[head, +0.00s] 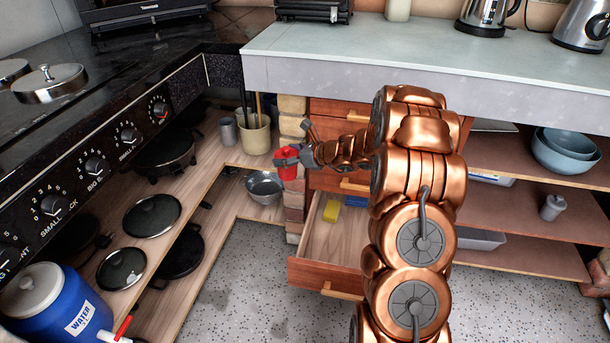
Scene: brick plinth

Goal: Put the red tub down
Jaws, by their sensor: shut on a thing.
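The red tub (287,171) is small and shows at the end of my arm, in front of the brick plinth. My gripper (288,161) is shut on the red tub, with its grey fingers across the upper part of it. The brick plinth (293,106) stands between the wooden shelves and the drawers, and my gripper hides part of it. I cannot tell whether the tub touches anything below it.
An open drawer (325,265) with a yellow block (332,211) inside juts out right of the plinth. A metal bowl (264,187) sits on the shelf below left. A beige pot (256,137) with utensils stands left of the tub. The worktop (420,55) is above.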

